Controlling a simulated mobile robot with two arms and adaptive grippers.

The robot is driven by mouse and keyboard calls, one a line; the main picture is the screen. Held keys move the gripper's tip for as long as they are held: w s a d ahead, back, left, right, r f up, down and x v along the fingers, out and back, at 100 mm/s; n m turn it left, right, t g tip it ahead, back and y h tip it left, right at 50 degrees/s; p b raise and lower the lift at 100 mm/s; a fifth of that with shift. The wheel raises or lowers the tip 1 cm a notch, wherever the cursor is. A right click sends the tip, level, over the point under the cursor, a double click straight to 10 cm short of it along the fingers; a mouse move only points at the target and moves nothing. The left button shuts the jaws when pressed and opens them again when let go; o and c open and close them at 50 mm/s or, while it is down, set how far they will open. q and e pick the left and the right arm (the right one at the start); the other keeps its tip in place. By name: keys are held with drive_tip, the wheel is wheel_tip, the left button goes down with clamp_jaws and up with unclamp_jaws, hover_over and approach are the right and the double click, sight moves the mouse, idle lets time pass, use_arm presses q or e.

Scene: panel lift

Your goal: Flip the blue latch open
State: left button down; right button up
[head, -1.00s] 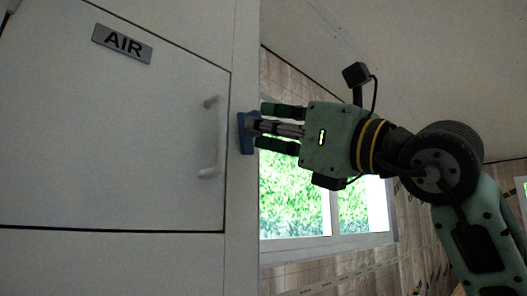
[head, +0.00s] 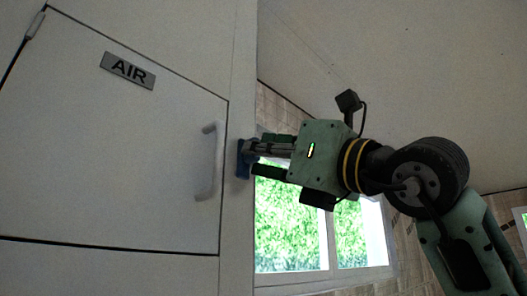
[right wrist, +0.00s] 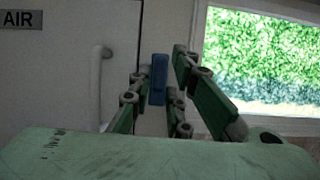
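The blue latch (head: 243,161) sits on the pale frame strip to the right of the panel door (head: 110,155) marked AIR. In the right wrist view the latch (right wrist: 158,78) is an upright blue block between the finger pads. My right gripper (head: 258,155) reaches in from the right, with its fingertips at the latch. In the right wrist view my right gripper (right wrist: 160,72) has its fingers spread either side of the latch, with gaps showing. I cannot tell whether a finger touches it. The door lies shut in its frame. My left gripper is not in view.
A white door handle (head: 211,160) stands out from the door just left of the latch, close to my fingers. A window (head: 292,225) is behind and below my right gripper. A hinge (head: 35,25) shows at the upper left.

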drive_tip(key=shift+o, duration=1.4)
drive_tip(key=v, duration=1.2)
drive_tip(key=shift+w+f, duration=0.1)
